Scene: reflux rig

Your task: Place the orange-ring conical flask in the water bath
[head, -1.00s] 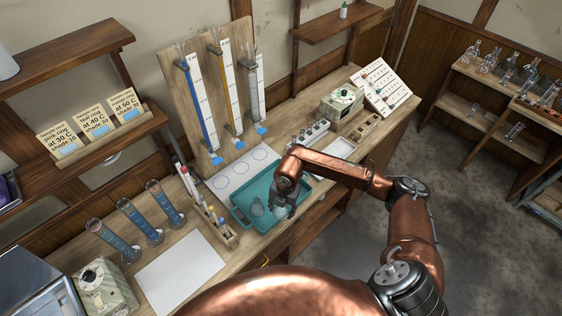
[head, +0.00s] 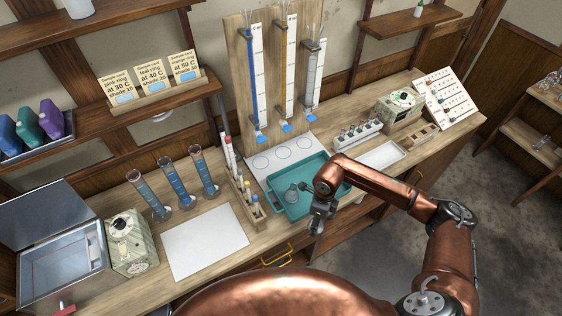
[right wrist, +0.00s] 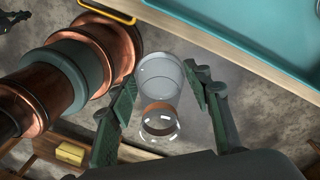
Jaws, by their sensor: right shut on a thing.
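My right gripper (head: 318,222) hangs in front of the teal tray's front edge. In the right wrist view its fingers (right wrist: 165,100) are shut on a clear glass flask (right wrist: 158,75) with an orange-brown band. The flask is hardly visible in the head view. The water bath appears to be the open metal box (head: 98,283) at the far left end of the bench, its lid (head: 40,222) raised. My right gripper is well to the right of it. My left gripper is not in view.
The teal tray (head: 281,208) holds another flask (head: 291,194). A white sheet (head: 205,242), three blue-liquid cylinders (head: 178,184) and a rack (head: 245,200) lie between tray and bath. A dial box (head: 131,243) stands beside the bath. Bench space before the sheet is clear.

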